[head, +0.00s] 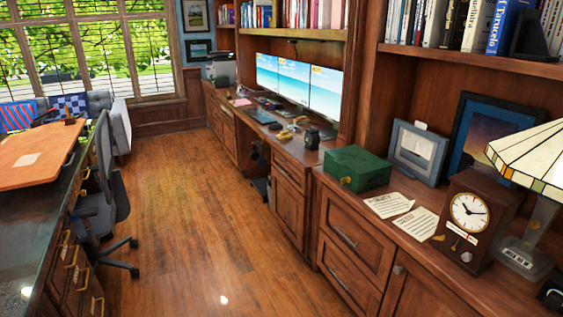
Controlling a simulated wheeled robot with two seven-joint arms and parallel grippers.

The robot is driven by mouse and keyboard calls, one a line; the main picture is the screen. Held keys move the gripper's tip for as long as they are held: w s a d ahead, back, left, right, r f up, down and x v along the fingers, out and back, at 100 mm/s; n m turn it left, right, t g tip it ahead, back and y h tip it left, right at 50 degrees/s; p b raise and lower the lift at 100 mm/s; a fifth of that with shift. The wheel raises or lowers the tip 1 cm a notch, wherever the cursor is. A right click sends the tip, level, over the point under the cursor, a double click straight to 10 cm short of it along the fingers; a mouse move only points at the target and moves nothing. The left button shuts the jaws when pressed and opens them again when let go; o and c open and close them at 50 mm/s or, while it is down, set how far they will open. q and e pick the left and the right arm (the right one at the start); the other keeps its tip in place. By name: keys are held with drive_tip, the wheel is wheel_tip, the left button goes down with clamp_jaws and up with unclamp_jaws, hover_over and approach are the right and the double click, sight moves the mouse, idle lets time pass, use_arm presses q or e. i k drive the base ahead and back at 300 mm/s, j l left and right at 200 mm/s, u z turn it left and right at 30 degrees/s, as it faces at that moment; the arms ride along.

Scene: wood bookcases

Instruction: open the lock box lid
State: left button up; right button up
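The lock box is a dark green box (357,168) on the wooden counter at the right of the head view. Its lid looks shut. A small brass-coloured piece, perhaps a latch, shows on its front left side (346,181). Neither of my grippers shows in the head view, so I cannot see where they are relative to the box.
Papers (389,205), a clock (466,212), picture frames (417,150) and a lamp (530,215) stand on the counter right of the box. Monitors (326,92) are farther back. An office chair (100,200) and desk (35,158) are at left. The wood floor (200,220) between is clear.

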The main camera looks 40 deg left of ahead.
sight(360, 161)
drive_tip(key=u, duration=1.05)
